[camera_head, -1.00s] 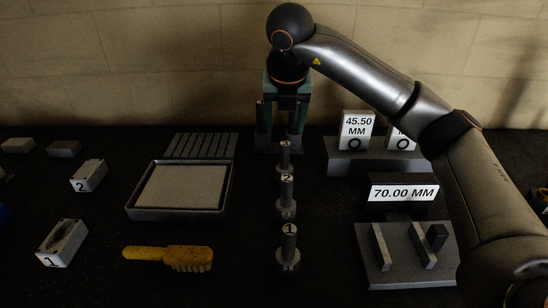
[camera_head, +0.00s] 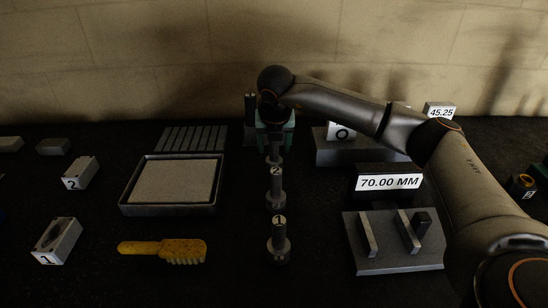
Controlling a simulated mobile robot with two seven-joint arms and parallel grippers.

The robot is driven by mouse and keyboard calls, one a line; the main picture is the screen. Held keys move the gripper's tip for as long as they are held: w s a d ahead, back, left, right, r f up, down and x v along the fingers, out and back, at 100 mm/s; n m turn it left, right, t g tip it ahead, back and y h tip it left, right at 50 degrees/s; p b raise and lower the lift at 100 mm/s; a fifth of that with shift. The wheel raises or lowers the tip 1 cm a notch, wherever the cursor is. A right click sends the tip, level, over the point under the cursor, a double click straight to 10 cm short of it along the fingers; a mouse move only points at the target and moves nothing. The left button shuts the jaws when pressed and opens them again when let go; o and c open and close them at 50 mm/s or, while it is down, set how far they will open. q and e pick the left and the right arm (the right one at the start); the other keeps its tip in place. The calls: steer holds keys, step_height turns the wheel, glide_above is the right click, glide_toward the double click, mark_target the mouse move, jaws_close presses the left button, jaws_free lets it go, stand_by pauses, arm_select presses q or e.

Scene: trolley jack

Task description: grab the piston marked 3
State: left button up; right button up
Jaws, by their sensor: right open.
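Three dark upright pistons stand in a row running away from me. The nearest, marked 1 (camera_head: 279,240), and the middle one, marked 2 (camera_head: 276,188), are clear to see. The farthest piston (camera_head: 274,156) is partly covered by my right gripper, and its label is hidden now. My right gripper (camera_head: 274,136) is open and points down at the far end of the row, over the top of that piston. Its dark fingers are hard to make out, so I cannot tell whether they touch it. My left gripper is not in view.
A dark upright post (camera_head: 250,120) stands behind the row. Left lie a tray (camera_head: 128,197), a yellow brush (camera_head: 162,249) and blocks marked 1 (camera_head: 57,240) and 2 (camera_head: 80,174). Right are a 70.00 MM sign (camera_head: 389,182) and a grey plate with bars (camera_head: 385,262).

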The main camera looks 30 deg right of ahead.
jaws_close()
stand_by(0.5)
stand_by(0.9)
